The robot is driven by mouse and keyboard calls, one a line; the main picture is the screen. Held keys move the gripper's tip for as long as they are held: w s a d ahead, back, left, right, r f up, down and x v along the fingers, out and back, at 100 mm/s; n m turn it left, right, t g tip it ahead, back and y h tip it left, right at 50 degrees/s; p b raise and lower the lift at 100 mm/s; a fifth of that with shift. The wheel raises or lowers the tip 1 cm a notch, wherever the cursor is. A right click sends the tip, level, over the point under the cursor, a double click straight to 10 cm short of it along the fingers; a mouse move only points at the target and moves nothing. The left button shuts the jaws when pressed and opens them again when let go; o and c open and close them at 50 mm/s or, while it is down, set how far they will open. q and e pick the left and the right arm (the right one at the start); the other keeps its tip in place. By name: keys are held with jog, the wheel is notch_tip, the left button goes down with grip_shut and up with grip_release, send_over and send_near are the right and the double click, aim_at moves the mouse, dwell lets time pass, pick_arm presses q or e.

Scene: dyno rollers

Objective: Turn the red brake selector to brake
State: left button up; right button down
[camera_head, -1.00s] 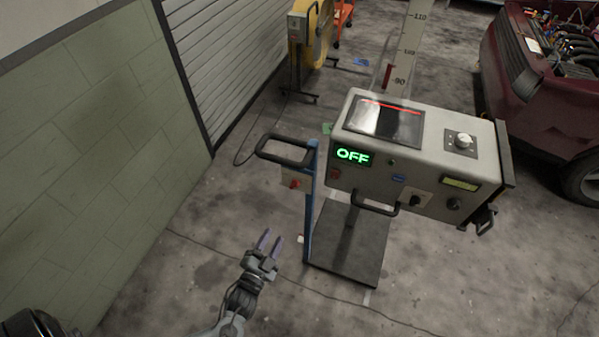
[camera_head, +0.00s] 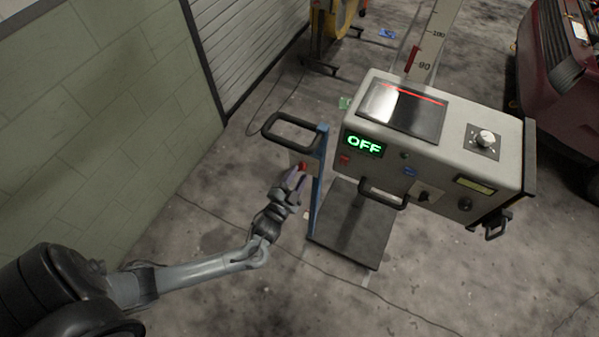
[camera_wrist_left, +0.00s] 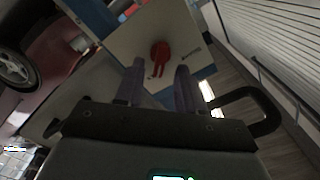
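The red brake selector (camera_head: 303,166) sits on a pale panel on the blue post, left of the console, partly behind my left gripper's fingertips. In the left wrist view, the red selector knob (camera_wrist_left: 159,51) is on the pale plate (camera_wrist_left: 181,30), with small markings that I cannot read. My left gripper (camera_head: 296,182) is at the panel, its fingers pointing towards the knob. In the wrist view the left gripper's fingers (camera_wrist_left: 159,78) are spread apart, with the knob ahead of the gap and nothing between them. My right gripper is not in view.
The grey console (camera_head: 450,140) with a green "OFF" display (camera_head: 364,144) stands right of the post. A black handle loop (camera_head: 292,132) sticks out left of the post. A dark base plate (camera_head: 350,228) lies below. Open floor is to the left.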

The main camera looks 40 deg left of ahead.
pick_arm(q)
jog(key=shift+x, duration=1.05)
jog(key=shift+c, duration=0.3)
grip_shut()
